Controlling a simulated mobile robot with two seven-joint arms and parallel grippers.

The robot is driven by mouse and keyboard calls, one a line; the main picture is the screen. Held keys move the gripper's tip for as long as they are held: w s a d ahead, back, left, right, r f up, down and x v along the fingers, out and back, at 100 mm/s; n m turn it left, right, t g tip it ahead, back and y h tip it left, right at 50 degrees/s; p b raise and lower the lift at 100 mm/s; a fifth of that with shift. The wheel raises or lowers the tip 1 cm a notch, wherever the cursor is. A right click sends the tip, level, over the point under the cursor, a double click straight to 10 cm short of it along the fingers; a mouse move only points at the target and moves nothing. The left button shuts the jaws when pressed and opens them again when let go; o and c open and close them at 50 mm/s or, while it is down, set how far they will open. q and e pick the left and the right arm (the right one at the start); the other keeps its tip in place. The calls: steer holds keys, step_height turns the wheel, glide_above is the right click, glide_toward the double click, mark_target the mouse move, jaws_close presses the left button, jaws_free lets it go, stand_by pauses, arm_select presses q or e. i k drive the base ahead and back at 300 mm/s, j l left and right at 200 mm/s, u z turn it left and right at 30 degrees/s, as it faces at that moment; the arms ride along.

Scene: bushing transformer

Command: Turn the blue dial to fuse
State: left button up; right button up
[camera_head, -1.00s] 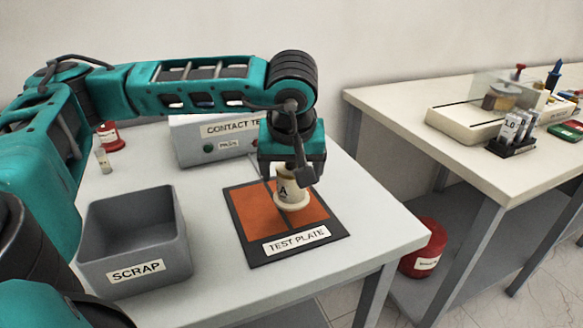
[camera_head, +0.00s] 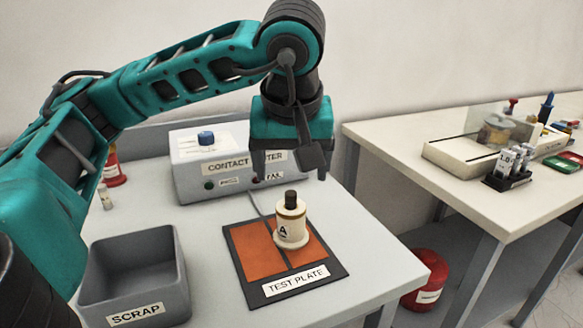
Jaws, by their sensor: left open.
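The blue dial (camera_head: 206,138) sits on top of the grey contact tester box (camera_head: 200,178) at the back of the near table. Its setting marks are too small to read. A cream bushing marked A (camera_head: 290,222) with a dark top stands upright on the orange and black test plate (camera_head: 252,262). My left gripper (camera_head: 288,172) is open and empty, above and behind the bushing and apart from it, in front of the tester's right end. It hides part of the tester's label. My right gripper is not in view.
A grey scrap bin (camera_head: 134,268) stands at the front left of the table. A red container (camera_head: 115,168) and a small pale cylinder (camera_head: 105,197) stand at the back left. A second table (camera_head: 400,140) on the right holds a fixture and several small items.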

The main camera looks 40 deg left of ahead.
mark_target(205, 137)
steer(key=k+l, duration=0.8)
steer(key=l, duration=0.1)
